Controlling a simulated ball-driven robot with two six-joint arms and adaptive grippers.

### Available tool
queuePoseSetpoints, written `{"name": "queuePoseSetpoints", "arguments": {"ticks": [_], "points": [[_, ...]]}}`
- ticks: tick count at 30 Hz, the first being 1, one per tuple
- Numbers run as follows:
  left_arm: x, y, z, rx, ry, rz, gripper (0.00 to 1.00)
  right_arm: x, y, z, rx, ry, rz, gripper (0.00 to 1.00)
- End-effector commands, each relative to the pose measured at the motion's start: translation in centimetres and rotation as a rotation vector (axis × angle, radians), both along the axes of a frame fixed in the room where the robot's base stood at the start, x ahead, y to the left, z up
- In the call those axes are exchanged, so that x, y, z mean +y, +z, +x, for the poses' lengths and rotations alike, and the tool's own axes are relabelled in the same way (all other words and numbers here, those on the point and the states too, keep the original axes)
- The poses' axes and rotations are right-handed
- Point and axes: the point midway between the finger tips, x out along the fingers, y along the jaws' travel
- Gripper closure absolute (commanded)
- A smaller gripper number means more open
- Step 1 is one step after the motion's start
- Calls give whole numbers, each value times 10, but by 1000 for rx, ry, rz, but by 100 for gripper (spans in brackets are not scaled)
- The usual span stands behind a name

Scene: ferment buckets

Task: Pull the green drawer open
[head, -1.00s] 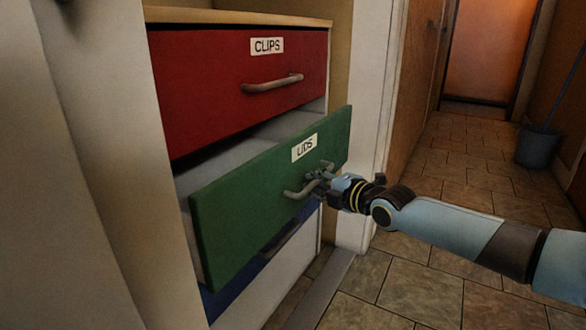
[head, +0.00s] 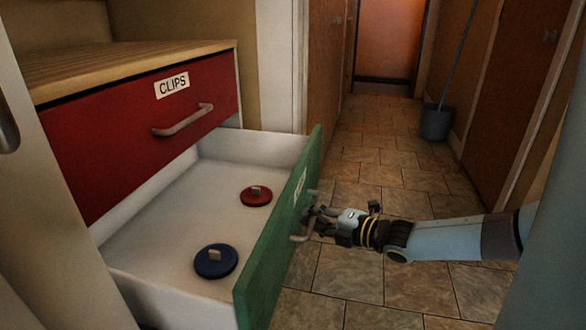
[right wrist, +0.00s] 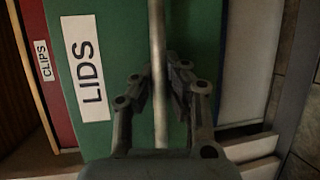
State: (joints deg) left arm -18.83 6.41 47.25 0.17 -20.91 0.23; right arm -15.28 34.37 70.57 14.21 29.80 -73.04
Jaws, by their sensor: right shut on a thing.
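The green drawer (head: 281,240) stands well out from the cabinet, its white inside open to view from above. Its LIDS label and green front (right wrist: 125,25) show in the right wrist view. My right gripper (head: 314,218) is at the outer side of the front, shut on the grey bar handle (right wrist: 158,40), with one finger on each side of the bar. In the head view the gripper hides part of the handle. My left gripper is not in view.
A red lid (head: 256,196) and a blue lid (head: 215,261) lie in the drawer. The red CLIPS drawer (head: 130,150) above is shut. Tiled floor (head: 390,160) is free to the right. A grey bucket (head: 436,122) stands farther back.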

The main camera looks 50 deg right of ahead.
Motion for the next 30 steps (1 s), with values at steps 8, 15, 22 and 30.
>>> {"name": "queuePoseSetpoints", "arguments": {"ticks": [8, 15, 22, 30], "points": [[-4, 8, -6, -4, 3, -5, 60, -13, 2, -28, -1, 1, -3, 100], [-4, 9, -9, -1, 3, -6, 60, -15, 2, -34, -2, 1, -3, 100], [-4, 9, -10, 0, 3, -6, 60, -15, 2, -34, -2, 2, -3, 100], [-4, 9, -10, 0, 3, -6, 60, -15, 1, -34, -2, 1, -2, 65]]}}
